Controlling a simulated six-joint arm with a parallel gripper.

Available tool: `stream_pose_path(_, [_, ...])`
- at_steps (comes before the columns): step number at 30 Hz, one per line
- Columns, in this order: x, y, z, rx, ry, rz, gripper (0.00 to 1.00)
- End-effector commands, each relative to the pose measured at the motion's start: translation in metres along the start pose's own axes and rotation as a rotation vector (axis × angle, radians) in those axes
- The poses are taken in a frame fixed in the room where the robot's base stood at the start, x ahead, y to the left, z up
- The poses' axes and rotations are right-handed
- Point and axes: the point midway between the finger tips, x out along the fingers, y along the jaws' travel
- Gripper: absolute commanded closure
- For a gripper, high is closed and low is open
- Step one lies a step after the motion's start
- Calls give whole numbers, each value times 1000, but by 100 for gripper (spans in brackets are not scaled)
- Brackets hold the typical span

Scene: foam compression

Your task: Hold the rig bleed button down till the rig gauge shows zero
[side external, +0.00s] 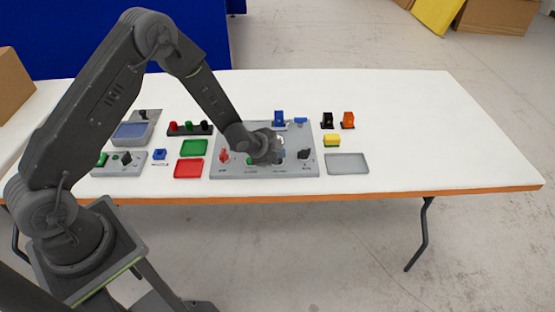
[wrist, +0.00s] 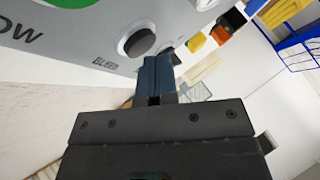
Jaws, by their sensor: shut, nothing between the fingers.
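The grey rig panel (side external: 238,141) lies on the white table, and its face fills the upper left of the wrist view (wrist: 75,45). The dark bleed button (wrist: 140,42) sits in a pale ring beside a label that reads as BLEED. My gripper (wrist: 157,60) is shut and empty. Its fingertips show just below and right of the button in the wrist view; I cannot tell whether they touch it. No readable gauge face shows in either view.
A red knob (side external: 224,156) and a black knob (side external: 304,154) stand on the panel. A grey tray (side external: 347,162), yellow block (side external: 332,141), and black and orange pieces (side external: 347,120) lie to the right. Green and red trays (side external: 189,169) lie left. The table's right end is clear.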

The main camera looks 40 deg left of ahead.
Motion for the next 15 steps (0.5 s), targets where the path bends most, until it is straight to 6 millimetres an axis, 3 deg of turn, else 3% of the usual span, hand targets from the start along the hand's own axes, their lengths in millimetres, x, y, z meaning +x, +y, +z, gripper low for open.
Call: stream_pose_path(15, [3,3,2,0,0,1,100])
